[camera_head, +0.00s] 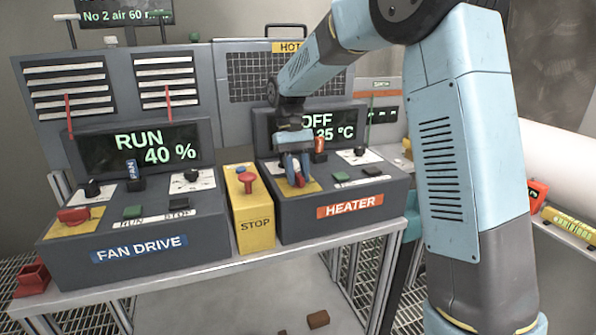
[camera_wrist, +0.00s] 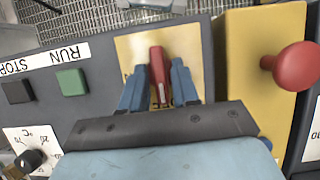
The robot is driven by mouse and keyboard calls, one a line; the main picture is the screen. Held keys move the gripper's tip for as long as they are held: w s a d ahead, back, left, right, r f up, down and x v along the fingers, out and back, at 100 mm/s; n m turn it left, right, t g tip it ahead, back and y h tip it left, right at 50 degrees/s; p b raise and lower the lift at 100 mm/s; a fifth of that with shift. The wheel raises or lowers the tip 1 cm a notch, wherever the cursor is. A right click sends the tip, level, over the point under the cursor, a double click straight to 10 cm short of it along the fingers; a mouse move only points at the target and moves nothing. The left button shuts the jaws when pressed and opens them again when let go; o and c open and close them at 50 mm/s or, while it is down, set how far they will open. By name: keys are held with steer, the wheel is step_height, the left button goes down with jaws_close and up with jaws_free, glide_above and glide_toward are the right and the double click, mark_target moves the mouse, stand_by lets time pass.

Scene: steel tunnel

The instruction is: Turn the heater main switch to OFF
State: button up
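The heater main switch is a red handle on a yellow plate on the heater panel (camera_head: 345,213). In the wrist view the red handle (camera_wrist: 158,72) points straight up the picture, between my two blue fingers. In the head view the handle (camera_head: 299,180) shows partly past my fingers. My gripper (camera_head: 294,166) is down at the plate, one finger on each side of the handle; it also shows in the wrist view (camera_wrist: 159,85). I cannot tell whether the fingers press on it or stand just clear. The heater display (camera_head: 318,126) reads OFF and about 25 °C.
A yellow STOP box (camera_head: 255,225) with a red mushroom button (camera_wrist: 292,66) stands close beside the switch. The heater's green button (camera_wrist: 71,82), black button (camera_wrist: 17,92) and temperature knob (camera_wrist: 30,160) are nearby. The fan drive panel (camera_head: 130,240) is at left, its display reading RUN 40 %.

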steer(key=shift+o, duration=0.8)
steer(key=shift+r, duration=0.15)
steer(key=v, duration=1.3)
steer(key=shift+w+r, duration=0.2)
steer(key=shift+r, duration=0.1)
